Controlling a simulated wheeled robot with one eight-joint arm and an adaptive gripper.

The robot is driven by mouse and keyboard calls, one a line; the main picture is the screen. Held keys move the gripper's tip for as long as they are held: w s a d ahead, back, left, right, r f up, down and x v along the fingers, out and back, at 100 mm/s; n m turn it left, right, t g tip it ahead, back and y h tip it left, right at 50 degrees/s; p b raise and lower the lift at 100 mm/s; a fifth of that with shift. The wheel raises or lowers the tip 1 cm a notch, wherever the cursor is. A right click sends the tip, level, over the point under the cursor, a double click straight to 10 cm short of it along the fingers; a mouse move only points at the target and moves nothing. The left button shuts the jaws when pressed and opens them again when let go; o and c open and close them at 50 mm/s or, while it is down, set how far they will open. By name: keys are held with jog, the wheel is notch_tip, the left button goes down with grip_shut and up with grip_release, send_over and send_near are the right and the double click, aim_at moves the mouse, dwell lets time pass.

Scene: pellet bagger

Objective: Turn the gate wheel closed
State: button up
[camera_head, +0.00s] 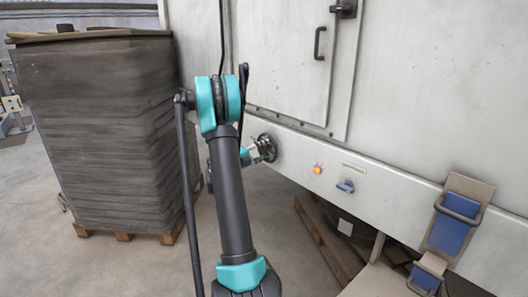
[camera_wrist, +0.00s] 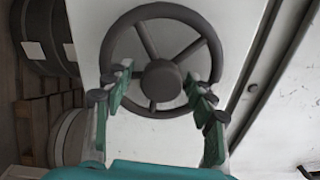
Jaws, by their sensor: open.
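The gate wheel (camera_wrist: 127,34) is a dark round handwheel with spokes and a thick hub, mounted on the pale machine wall. It fills the upper middle of the wrist view and shows small in the head view (camera_head: 267,148), partly behind my gripper. My gripper (camera_wrist: 160,92) is open, with its green and grey fingers apart on the left and right of the hub. The fingers overlap the lower part of the wheel in the picture. I cannot tell whether they touch it. My gripper also shows in the head view (camera_head: 257,151), beside the wheel.
The pale machine (camera_head: 430,90) has an orange button (camera_head: 317,170) and a blue handle (camera_head: 345,187) right of the wheel. A dark stack (camera_head: 110,130) stands on a pallet at left. Another wooden pallet (camera_head: 320,235) lies below the machine. The floor between is clear.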

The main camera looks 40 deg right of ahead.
jog(key=s+a, duration=0.1)
jog(key=a, duration=1.1)
jog(key=shift+c, duration=0.2)
